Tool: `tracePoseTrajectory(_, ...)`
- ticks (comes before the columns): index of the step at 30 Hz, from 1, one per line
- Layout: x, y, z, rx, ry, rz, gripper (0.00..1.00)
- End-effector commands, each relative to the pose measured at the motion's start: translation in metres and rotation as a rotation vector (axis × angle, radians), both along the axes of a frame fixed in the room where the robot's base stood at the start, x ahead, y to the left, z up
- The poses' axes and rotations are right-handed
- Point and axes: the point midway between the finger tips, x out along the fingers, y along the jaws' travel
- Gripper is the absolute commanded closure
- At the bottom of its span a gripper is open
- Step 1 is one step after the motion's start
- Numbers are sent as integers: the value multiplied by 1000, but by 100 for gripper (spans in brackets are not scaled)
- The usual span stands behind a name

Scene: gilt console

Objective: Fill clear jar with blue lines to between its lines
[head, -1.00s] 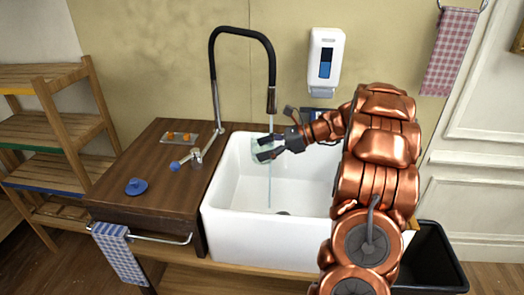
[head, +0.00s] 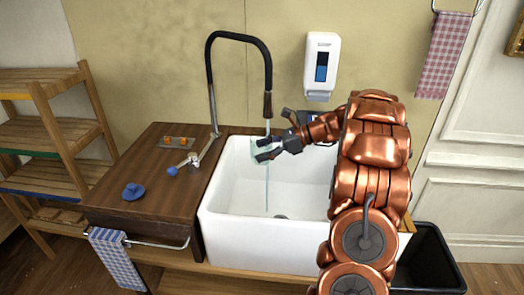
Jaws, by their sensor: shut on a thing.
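My gripper (head: 268,148) is shut on the clear jar (head: 262,144), which shows as a small pale bluish shape partly hidden by the fingers. The jar is held over the white sink (head: 231,222), under the black hose faucet (head: 239,38). A thin stream of water (head: 267,188) runs from the nozzle (head: 267,103) down past the jar into the sink. The jar's lines and the level inside it are too small to tell. The faucet lever with a blue knob (head: 173,171) points left over the wooden counter.
A blue lid-like object (head: 133,191) and a small plate with orange knobs (head: 178,142) are on the wooden counter (head: 150,164). A soap dispenser (head: 321,62) hangs on the wall. A black bin (head: 432,262) stands right of the sink.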

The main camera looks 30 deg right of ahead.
Motion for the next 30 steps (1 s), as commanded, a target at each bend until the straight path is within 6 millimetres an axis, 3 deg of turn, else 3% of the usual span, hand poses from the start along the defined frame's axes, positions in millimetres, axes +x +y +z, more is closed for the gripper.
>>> tracePoseTrajectory(30,37,-46,4,-1,-3,0,83)
